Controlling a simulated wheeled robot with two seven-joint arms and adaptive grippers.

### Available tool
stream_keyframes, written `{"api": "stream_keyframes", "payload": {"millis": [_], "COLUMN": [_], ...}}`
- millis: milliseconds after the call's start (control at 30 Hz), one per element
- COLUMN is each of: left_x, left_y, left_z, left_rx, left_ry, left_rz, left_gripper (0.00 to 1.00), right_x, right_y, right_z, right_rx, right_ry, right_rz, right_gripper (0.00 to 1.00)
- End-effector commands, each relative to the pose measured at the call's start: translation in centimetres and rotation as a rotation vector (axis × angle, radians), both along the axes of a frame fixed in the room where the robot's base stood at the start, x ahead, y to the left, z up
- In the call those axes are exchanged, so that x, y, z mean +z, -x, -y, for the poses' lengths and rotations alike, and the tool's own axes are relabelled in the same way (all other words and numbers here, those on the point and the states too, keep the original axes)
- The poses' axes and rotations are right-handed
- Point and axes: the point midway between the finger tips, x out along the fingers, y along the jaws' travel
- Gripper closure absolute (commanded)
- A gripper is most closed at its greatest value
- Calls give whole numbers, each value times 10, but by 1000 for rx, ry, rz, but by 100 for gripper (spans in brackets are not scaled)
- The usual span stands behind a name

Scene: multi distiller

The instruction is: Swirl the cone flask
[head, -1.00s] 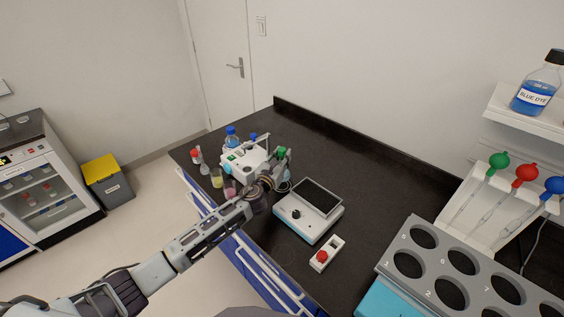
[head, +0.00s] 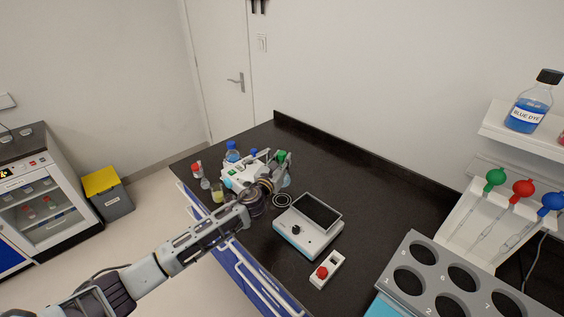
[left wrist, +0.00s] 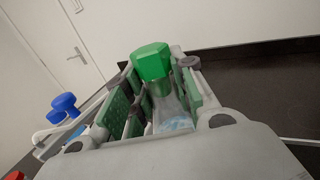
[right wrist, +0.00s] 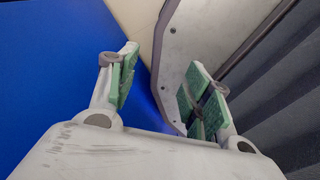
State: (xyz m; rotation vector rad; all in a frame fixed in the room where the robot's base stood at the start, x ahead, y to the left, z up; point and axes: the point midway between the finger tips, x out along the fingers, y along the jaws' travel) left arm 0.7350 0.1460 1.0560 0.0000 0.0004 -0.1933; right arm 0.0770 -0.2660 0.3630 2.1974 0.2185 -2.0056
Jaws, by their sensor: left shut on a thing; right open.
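The cone flask (left wrist: 170,110) has a green stopper and a little pale blue liquid. It stands between the fingers of my left gripper (left wrist: 150,98), which is shut on it around the neck and upper body in the left wrist view. In the head view my left gripper (head: 268,163) is over the far left part of the black bench, with the green stopper (head: 282,156) showing at its tip. The gripper hides most of the flask there, and I cannot tell whether its base touches the bench. My right gripper (right wrist: 165,90) is open and empty, low beside a blue panel.
Red-capped (head: 197,170), blue-capped (head: 232,151) and yellow-liquid (head: 217,193) vessels stand close to the left gripper. A device with a dark plate (head: 308,225), a red-button switch (head: 326,270) and a grey rack (head: 412,285) are to the right. The bench's back middle is clear.

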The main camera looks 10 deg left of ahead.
Motion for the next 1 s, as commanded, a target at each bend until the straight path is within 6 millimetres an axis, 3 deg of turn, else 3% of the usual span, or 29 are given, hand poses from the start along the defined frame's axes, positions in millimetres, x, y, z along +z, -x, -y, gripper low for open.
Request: {"api": "stream_keyframes", "payload": {"millis": [467,1000], "left_x": [2,6], "left_y": [-2,-14], "left_z": [-3,-19], "left_rx": [3,5], "left_ry": [1,3], "left_rz": [2,6], "left_gripper": [100,100], "right_x": [7,48], "right_y": [0,0], "right_z": [-2,-5], "right_rx": [-1,-2], "right_ry": [-2,-5], "right_rz": [1,0], "right_gripper": [50,50]}}
